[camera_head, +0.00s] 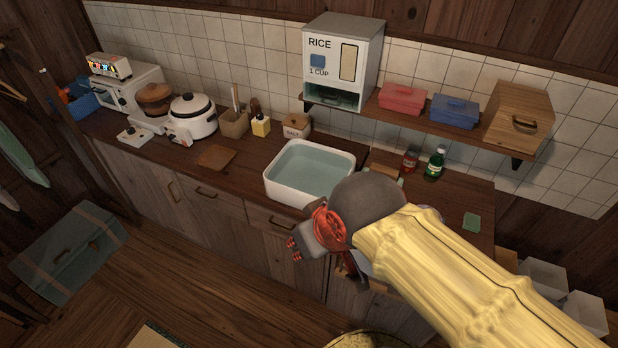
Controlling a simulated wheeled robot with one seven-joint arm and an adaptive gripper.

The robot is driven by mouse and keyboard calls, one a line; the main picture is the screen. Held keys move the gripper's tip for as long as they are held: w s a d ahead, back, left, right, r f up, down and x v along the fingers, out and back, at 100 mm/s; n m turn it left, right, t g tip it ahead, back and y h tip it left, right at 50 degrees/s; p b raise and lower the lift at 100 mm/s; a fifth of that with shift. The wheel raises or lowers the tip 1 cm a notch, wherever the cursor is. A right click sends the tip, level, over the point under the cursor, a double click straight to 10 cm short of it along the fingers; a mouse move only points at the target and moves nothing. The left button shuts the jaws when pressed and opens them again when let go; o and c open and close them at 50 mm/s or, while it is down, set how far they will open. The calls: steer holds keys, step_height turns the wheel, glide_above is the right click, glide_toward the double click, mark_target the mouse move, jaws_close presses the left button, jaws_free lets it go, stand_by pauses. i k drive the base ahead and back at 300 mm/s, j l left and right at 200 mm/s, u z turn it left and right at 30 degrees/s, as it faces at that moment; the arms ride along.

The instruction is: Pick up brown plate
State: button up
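A flat, square brown plate (216,157) lies on the wooden counter, left of the white water-filled basin and in front of the wooden utensil box. Nothing rests on it. My gripper (294,250) hangs in front of the counter's edge, below the basin and to the right of the plate, well apart from it. Its red-tipped fingers are small and turned to the left, and I cannot tell whether they are open or shut. I see nothing clearly held in it. My arm hides part of the counter on the right.
The white basin (282,187) stands between the plate and the right side of the counter. A white rice cooker (193,122) is left of the plate. A utensil box (233,124) and a yellow bottle (261,127) stand behind it. The counter just in front of the plate is clear.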

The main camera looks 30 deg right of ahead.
mark_target(216, 157)
steer(key=i+j, duration=0.35)
steer(key=i, duration=0.25)
steer(key=i+j+z, duration=0.1)
steer(key=i+j, duration=0.25)
steer(key=i, duration=0.25)
steer(key=i+j, duration=0.4)
steer(key=i, duration=0.2)
steer(key=i+j+z, duration=0.1)
steer(key=i+j, duration=0.25)
steer(key=i, duration=0.25)
